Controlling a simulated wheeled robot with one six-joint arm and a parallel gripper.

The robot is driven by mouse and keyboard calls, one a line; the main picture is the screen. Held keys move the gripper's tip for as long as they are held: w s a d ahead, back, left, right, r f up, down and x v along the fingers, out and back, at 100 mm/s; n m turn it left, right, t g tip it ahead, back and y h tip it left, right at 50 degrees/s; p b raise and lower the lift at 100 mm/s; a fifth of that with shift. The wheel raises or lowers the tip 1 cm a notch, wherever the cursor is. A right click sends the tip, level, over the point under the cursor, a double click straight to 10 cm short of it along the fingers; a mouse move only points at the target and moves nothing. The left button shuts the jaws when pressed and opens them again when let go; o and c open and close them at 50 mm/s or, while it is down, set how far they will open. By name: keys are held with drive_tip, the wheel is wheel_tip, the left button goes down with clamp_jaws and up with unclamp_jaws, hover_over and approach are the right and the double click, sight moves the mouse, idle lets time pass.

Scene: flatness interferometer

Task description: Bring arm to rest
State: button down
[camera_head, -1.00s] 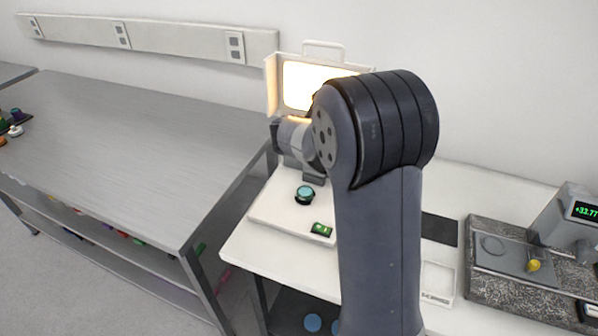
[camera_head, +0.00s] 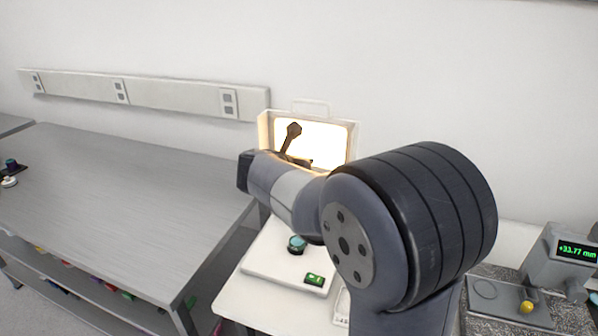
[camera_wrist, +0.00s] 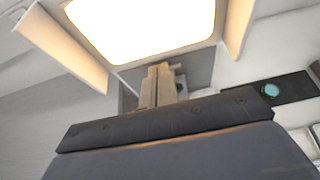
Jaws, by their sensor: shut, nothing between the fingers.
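My gripper (camera_wrist: 160,72) shows in the wrist view with its two fingers together and nothing between them. It points toward the lower edge of the bright lit screen (camera_wrist: 140,22). In the head view my arm is bent in front of the interferometer, and its joints hide part of it. The lit screen (camera_head: 332,148) stands upright in a cream hood (camera_head: 265,132). A dark shape crosses the screen's left part; I cannot tell whether it is my gripper. A teal round piece (camera_head: 297,243) sits on the white base (camera_head: 262,262), near a green switch (camera_head: 314,279).
A long grey metal bench (camera_head: 120,195) stands to the left, with coloured items on its lower shelf. A gauge with a green readout (camera_head: 577,249) and a yellow knob (camera_head: 527,306) stand at right. The wall above holds an outlet rail (camera_head: 170,95).

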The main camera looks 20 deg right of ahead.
drive_tip(key=shift+s+a+r, duration=0.1)
drive_tip(key=shift+s+r, duration=0.05)
drive_tip(key=shift+r, duration=0.15)
